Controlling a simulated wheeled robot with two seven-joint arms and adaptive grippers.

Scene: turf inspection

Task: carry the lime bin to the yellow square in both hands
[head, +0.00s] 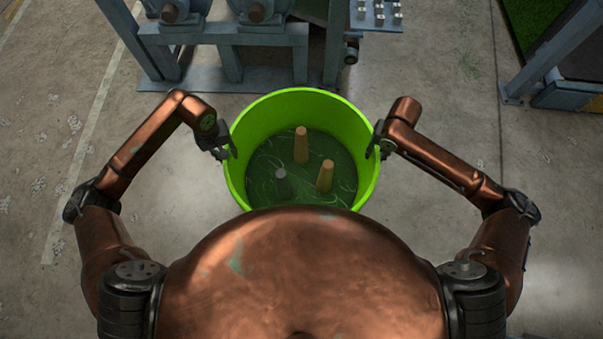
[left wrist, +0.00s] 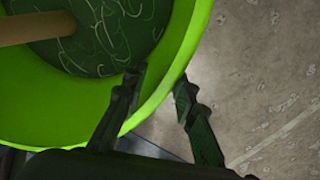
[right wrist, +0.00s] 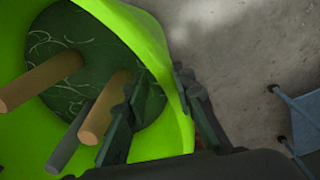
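The lime bin (head: 300,101) is a round, open tub in front of my body in the head view. It looks upright; my body hides its near side, and I cannot tell whether it touches the floor. Two tan pegs (head: 301,145) and a grey peg (head: 282,182) stand inside it. My left gripper (head: 226,153) is at its left rim, and my right gripper (head: 378,149) is at its right rim. Each has one finger inside the wall and one outside. In the left wrist view (left wrist: 160,84) and right wrist view (right wrist: 157,84) the fingers stand apart, astride the rim. I see no yellow square on the floor.
A blue-grey metal stand (head: 230,66) with machines stands close behind the bin. Another blue-grey frame (head: 541,62) stands at the far right, with green turf near it. A pale line (head: 92,125) runs along the floor at left. Concrete floor (head: 455,110) is clear at right.

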